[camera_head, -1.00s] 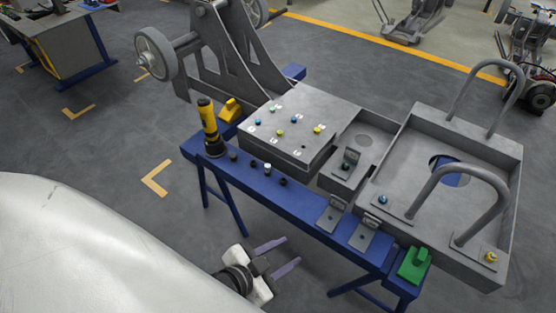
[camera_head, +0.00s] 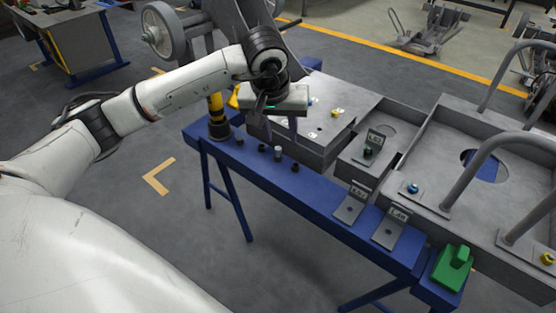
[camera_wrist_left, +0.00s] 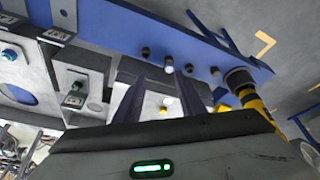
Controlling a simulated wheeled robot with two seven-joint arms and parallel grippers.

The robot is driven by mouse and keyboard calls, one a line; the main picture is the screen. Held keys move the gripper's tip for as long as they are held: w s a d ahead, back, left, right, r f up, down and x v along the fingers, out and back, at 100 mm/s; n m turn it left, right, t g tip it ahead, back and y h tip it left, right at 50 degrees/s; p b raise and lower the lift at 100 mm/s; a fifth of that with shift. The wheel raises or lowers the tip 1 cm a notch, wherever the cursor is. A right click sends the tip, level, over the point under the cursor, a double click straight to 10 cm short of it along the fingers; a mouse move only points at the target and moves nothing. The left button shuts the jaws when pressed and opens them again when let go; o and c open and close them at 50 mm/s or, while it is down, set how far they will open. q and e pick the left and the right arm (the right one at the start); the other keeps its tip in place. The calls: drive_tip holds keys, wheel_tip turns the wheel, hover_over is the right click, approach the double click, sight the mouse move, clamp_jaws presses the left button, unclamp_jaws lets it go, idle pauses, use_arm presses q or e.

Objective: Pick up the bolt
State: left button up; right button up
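Small bolt-like pieces stand in a row on the blue bench's near edge. Among them are a silver-topped one (camera_head: 278,153), and dark ones (camera_head: 262,147) and (camera_head: 295,167). The silver-topped one also shows in the left wrist view (camera_wrist_left: 169,66). Coloured bolts sit on the grey plate, including a yellow one (camera_head: 335,113); my gripper hides others. I cannot tell which bolt is meant. My left gripper (camera_head: 280,138) is open and empty over the plate's near left part, its two purple fingers pointing down. The fingers also show in the left wrist view (camera_wrist_left: 160,80). My right gripper is not in view.
A yellow-and-black tool (camera_head: 216,115) stands upright at the bench's left end. Grey brackets (camera_head: 351,203) and a green block (camera_head: 454,266) lie toward the right. A large grey frame with curved handles (camera_head: 455,185) stands at the right. Floor left of the bench is clear.

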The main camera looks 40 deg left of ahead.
sight(278, 148)
use_arm(q)
drive_tip(key=shift+y, duration=0.4)
drive_tip(key=x, duration=0.3)
drive_tip(key=a+x, duration=0.1)
drive_tip(key=x, duration=0.1)
drive_tip(key=b+x, duration=0.1)
drive_tip(key=x, duration=0.2)
drive_tip(key=shift+w+a+f, duration=0.15)
drive_tip(key=shift+w+a, duration=0.1)
drive_tip(key=shift+a, duration=0.05)
drive_tip(key=shift+w+a+f, duration=0.15)
drive_tip(key=shift+w+f, duration=0.15)
drive_tip(key=shift+f, duration=0.25)
clamp_jaws()
